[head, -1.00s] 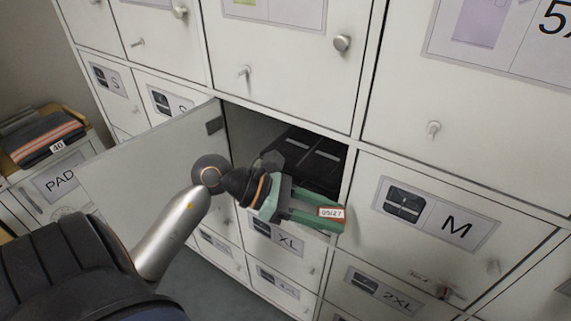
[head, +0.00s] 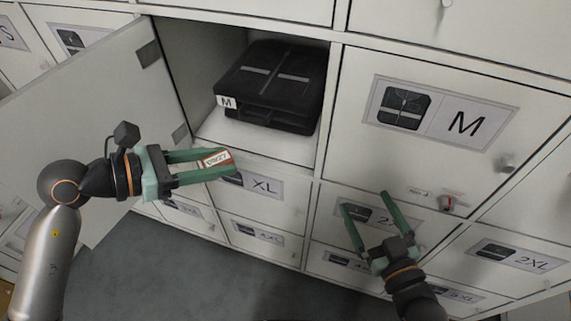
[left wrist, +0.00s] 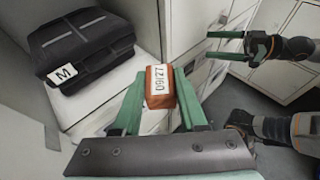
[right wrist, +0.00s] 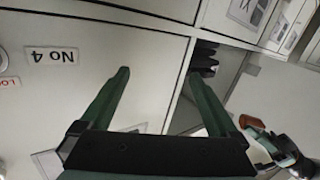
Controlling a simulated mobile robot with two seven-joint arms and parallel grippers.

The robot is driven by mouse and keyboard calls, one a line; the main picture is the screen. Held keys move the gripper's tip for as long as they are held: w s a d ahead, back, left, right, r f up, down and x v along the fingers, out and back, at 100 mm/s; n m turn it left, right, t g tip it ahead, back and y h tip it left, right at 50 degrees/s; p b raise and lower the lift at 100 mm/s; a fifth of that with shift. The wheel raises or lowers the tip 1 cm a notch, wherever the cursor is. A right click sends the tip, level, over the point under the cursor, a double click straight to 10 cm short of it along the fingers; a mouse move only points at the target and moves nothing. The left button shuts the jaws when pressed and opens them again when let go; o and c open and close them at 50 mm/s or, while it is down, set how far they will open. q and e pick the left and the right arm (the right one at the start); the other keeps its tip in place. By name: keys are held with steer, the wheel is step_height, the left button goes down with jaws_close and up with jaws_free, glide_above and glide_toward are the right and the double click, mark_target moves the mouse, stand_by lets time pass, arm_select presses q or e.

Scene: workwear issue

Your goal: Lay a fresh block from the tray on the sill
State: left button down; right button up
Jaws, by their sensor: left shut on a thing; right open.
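An orange-brown block (head: 216,159) with a white label, apparently reading 09/27, is between the fingers of my left gripper (head: 222,163). The gripper is shut on it and holds it in front of the open compartment's lower front edge, the sill (head: 262,163). The block shows close up in the left wrist view (left wrist: 160,87) and small in the right wrist view (right wrist: 252,122). My right gripper (head: 365,201) is open and empty before the lower doors, right of the compartment. I cannot make out a tray in these frames.
The compartment's door (head: 95,110) stands open to the left. A closed M door (head: 440,140) with a knob and small red lock is to the right.

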mark_target(289, 150)
arm_select(q)
steer(key=d+f+m+b, duration=0.1)
steer(key=d+f+b, duration=0.7)
steer(key=f+b, duration=0.45)
steer(key=shift+g+h, duration=0.3)
steer(key=shift+g, duration=0.1)
steer(key=w+d, duration=0.1)
steer(key=w, duration=0.3)
steer(key=w+d+b, duration=0.1)
steer(key=w, duration=0.4)
steer(key=w+d, duration=0.1)
steer(key=w, duration=0.3)
steer(key=shift+w+d+f+b, duration=0.15)
steer(key=shift+d+f+b, duration=0.1)
steer(key=shift+b, duration=0.15)
steer(key=w, duration=0.1)
steer(key=w+d+b, duration=0.1)
steer(key=w, duration=0.1)
steer(key=shift+w, duration=0.3)
steer(key=shift+a+f, duration=0.1)
steer(key=shift+f, duration=0.15)
arm_select(e)
steer(key=s+a+r+n+t+y, duration=0.3)
steer(key=s+r+n+t+y, duration=0.2)
steer(key=s+r+n+y, duration=0.2)
step_height(289, 150, up, 2)
steer(key=y, duration=0.4)
steer(key=shift+t, duration=0.3)
steer(key=shift+a+n, duration=0.15)
steer(key=shift+n, duration=0.15)
